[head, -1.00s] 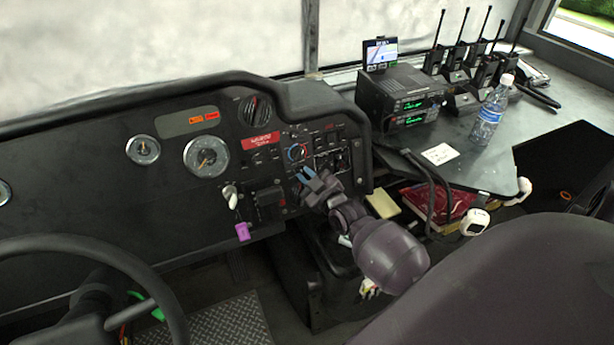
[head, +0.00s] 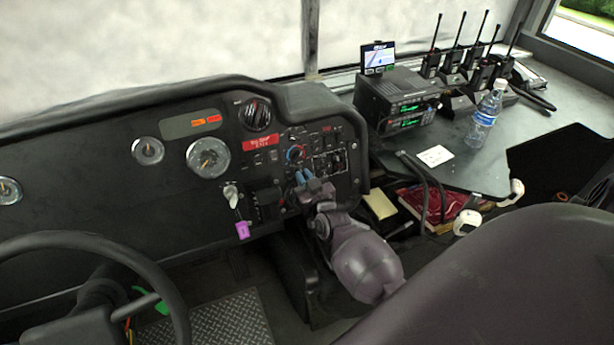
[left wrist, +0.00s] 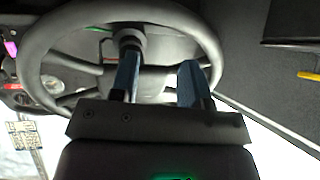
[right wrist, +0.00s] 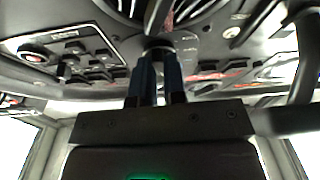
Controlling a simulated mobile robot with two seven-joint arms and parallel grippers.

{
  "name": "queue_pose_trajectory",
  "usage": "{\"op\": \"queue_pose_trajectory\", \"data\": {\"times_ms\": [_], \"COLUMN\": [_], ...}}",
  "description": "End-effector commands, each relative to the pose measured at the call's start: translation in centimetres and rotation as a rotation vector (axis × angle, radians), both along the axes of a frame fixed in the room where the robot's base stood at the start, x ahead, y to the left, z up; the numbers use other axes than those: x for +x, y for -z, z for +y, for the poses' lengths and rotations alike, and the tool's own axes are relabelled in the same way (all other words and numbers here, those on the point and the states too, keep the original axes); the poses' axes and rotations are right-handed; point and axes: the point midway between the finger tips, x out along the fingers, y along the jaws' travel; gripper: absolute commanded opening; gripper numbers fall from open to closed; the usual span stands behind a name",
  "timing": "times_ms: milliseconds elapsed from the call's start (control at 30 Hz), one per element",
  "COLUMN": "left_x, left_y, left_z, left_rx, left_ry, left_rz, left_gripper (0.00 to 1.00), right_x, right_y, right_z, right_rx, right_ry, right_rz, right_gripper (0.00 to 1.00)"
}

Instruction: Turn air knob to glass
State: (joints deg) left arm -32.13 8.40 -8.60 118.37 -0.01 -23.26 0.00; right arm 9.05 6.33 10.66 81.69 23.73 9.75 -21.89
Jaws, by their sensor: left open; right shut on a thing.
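My right gripper (head: 304,175) reaches the dashboard's control panel (head: 322,142) with its blue fingertips just below a round knob with a red and blue ring (head: 295,154). In the right wrist view, the fingers (right wrist: 159,75) are close together on a small dark knob (right wrist: 158,46), which looks to be the air knob. Its pointer and the glass mark cannot be read. The gripper mostly hides this knob in the head view. My left gripper (left wrist: 157,82) is open and empty in its wrist view, near the steering wheel (left wrist: 58,38). It is outside the head view.
The steering wheel also shows at the lower left of the head view (head: 165,275). A purple tag (head: 242,230) hangs left of my right gripper. The radio (head: 398,100), bottle (head: 486,116) and several handsets stand on the right counter. The seat back (head: 490,270) fills the lower right.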

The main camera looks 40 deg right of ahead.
Motion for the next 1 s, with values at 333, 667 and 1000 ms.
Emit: {"op": "queue_pose_trajectory", "data": {"times_ms": [333, 667, 1000], "left_x": [-0.74, -0.50, -0.50], "left_y": [-0.69, -1.26, -1.17], "left_z": [0.30, 0.29, 0.27], "left_rx": [0.002, 0.000, 0.000], "left_ry": [-0.008, -0.008, -0.008], "left_rz": [0.002, -0.007, -0.006], "left_gripper": [0.43, 0.43, 0.43], "right_x": [0.32, 0.35, 0.35], "right_y": [-0.67, -0.62, -0.60], "right_z": [0.20, 0.22, 0.17], "right_rx": [0.222, 0.314, 0.326], "right_ry": [0.081, 0.117, 0.121], "right_rz": [-0.062, -0.086, -0.089], "right_gripper": [0.00, 0.00, 0.00]}}
